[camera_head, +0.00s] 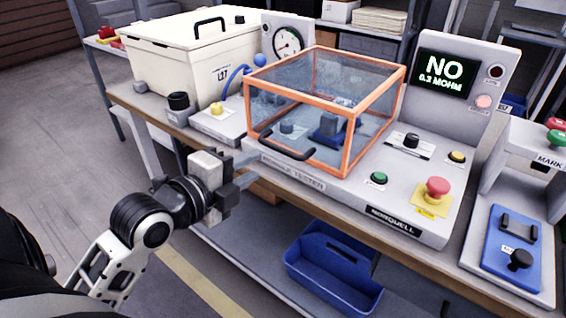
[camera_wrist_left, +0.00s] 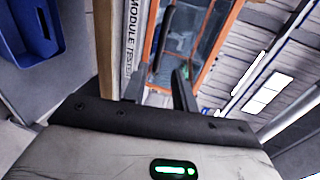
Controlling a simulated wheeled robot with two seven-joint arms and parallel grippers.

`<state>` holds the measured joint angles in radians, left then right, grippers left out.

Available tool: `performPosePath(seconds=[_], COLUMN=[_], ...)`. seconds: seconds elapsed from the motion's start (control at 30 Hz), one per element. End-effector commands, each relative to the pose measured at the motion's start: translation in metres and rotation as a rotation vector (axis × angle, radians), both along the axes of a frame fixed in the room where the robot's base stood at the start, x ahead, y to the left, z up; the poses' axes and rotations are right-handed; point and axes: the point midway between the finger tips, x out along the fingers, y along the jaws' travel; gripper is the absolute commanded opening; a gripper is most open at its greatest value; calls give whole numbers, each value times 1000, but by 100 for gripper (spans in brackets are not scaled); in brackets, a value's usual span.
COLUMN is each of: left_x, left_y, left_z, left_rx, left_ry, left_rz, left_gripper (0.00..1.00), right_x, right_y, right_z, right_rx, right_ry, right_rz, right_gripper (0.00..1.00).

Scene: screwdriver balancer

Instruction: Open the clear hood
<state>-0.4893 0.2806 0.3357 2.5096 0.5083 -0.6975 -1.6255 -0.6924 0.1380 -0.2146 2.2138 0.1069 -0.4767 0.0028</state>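The clear hood (camera_head: 330,95) has orange edges and sits closed on the grey module tester (camera_head: 300,176). Its black handle (camera_head: 287,150) is on the front face near the lower edge. In the left wrist view the hood's orange frame (camera_wrist_left: 151,30) and the dark handle (camera_wrist_left: 164,28) show beyond the fingers. My left gripper (camera_head: 248,172) is in front of the tester's left front edge, left of the handle and apart from it. Its two fingers, also in the left wrist view (camera_wrist_left: 158,84), are spread with nothing between them. My right gripper is not in view.
A red button (camera_head: 434,190) and a green button (camera_head: 379,178) sit right of the hood. A cream case (camera_head: 190,60) and a gauge (camera_head: 288,42) stand behind left. A blue bin (camera_head: 335,268) is below the bench.

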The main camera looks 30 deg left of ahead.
Motion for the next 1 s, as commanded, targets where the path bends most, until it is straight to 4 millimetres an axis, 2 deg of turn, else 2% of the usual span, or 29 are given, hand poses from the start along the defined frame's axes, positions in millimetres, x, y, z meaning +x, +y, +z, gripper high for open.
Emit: performPosePath(seconds=[0.3,0.5,0.7,0.93,0.97,1.0], left_x=[64,92,102,103,103,103], left_y=[-5,-7,-8,-8,-8,-8], left_z=[-12,-19,-22,-22,-22,-22], left_rx=[-6,-4,-1,-1,-1,-1], left_ry=[-2,0,1,1,1,1], left_rz=[2,1,-1,0,0,0], left_gripper=[28,28,28,28,25,14], right_x=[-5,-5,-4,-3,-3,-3], right_y=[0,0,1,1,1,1], right_z=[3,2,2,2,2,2], right_rx=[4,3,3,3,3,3], right_ry=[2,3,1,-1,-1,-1], right_rz=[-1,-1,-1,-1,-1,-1], right_gripper=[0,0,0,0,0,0])
